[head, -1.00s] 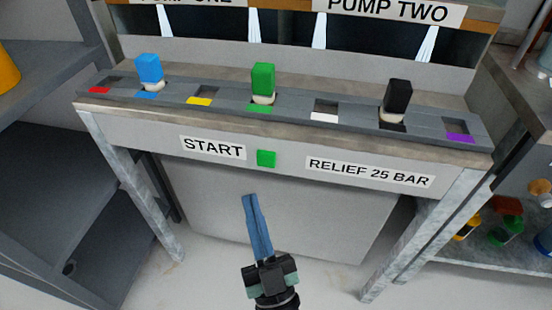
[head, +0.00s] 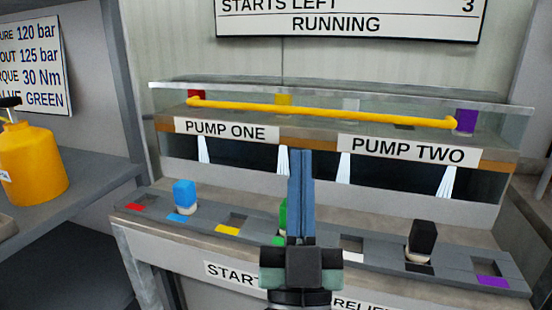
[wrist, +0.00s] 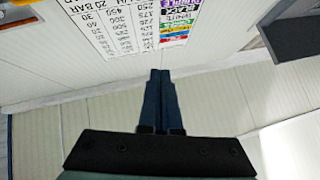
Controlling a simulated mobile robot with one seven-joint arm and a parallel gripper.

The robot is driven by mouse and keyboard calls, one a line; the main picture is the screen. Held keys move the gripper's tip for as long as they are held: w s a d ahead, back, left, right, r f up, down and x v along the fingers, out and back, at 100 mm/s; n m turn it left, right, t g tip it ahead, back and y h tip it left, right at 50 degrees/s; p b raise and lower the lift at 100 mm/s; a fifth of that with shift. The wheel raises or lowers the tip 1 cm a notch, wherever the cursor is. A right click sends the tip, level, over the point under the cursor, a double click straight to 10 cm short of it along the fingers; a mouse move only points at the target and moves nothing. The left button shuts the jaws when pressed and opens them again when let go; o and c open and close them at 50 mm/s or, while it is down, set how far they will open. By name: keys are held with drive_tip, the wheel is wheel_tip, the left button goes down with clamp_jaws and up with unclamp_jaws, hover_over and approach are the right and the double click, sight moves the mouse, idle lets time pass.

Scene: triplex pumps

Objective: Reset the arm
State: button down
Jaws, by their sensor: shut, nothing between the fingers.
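My gripper (head: 301,158) is raised in front of the pump bench in the head view, its two long blue fingers together and pointing up, with nothing between them. In the wrist view the shut fingers (wrist: 160,76) point toward a wall chart (wrist: 125,25) that appears upside down. In the head view the gripper partly covers the green block (head: 282,215) on the grey slotted strip (head: 140,196). It also covers part of the START label (head: 228,273). A blue block (head: 185,194) and a black block (head: 422,240) stand in the same strip.
Behind the strip, a clear-walled case carries a yellow bar (head: 320,110), with a purple block (head: 466,121) at its right end. A sign (head: 345,15) reading RUNNING hangs above. A yellow container (head: 32,160) stands on the left shelf. Open air surrounds the gripper.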

drive_tip(key=s+a+r+y+p, duration=0.1)
drive_tip(key=s+r, duration=0.2)
drive_tip(key=r, duration=0.4)
drive_tip(key=s+a+r+n+p, duration=0.1)
drive_tip(key=s+r, duration=0.3)
drive_tip(key=r, duration=0.3)
drive_tip(key=s+a+r+y+p, duration=0.1)
drive_tip(key=s+r, duration=0.2)
drive_tip(key=r, duration=0.5)
wheel_tip(320, 180, up, 36)
drive_tip(key=p, duration=3.6)
drive_tip(key=shift+w+f+t+h, duration=0.2)
drive_tip(key=shift+t+h, duration=0.1)
drive_tip(key=shift+d, duration=0.1)
